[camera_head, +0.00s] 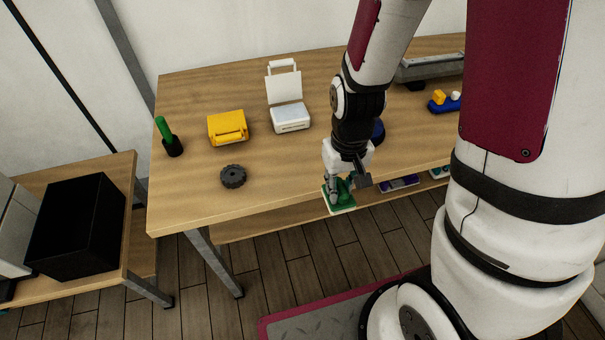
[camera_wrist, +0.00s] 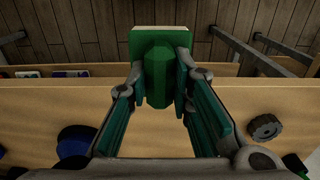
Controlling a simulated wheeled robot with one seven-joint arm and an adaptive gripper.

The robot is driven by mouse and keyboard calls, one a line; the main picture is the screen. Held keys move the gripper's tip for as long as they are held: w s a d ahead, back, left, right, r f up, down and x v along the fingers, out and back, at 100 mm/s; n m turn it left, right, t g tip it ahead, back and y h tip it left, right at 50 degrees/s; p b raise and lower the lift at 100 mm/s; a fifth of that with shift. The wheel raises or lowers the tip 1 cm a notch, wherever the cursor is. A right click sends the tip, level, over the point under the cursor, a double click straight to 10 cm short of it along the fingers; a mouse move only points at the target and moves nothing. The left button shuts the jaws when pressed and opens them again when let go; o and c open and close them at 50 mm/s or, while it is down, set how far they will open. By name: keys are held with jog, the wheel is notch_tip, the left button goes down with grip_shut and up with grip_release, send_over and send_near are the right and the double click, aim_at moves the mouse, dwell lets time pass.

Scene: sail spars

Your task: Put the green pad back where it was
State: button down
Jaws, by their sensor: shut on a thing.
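The green pad (camera_head: 344,205) has a pale edge and a raised green grip on top. It hangs in the air just off the table's front edge. My gripper (camera_head: 347,184) points down and is shut on the pad's grip. In the wrist view the pad (camera_wrist: 157,45) shows at the top with its grip between the fingertips (camera_wrist: 165,75), above the floor and the table's front edge. The fingers hide part of the pad in the head view.
The wooden table (camera_head: 200,195) bears a dark wheel (camera_head: 233,176), a yellow box (camera_head: 227,127), a white open case (camera_head: 290,117) and a green-handled tool (camera_head: 168,136). A lower shelf (camera_head: 290,218) holds small items at right. A black box (camera_head: 75,228) stands on the left table.

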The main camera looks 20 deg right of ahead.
jog(key=shift+w+a+f, duration=0.1)
jog(key=shift+w, duration=0.15)
jog(key=w, duration=0.5)
jog(key=w+f, duration=0.1)
jog(key=w, duration=0.8)
jog(key=shift+w+a+f+p, duration=0.2)
jog(key=shift+w+p, duration=0.1)
jog(key=shift+w, duration=0.1)
jog(key=shift+w+f+p, duration=0.15)
jog(key=shift+f+p, duration=0.3)
jog(key=shift+f, duration=1.3)
jog(key=shift+f, duration=0.2)
jog(key=c, duration=1.4)
grip_release()
jog(key=shift+c, duration=0.2)
jog(key=shift+r, duration=0.1)
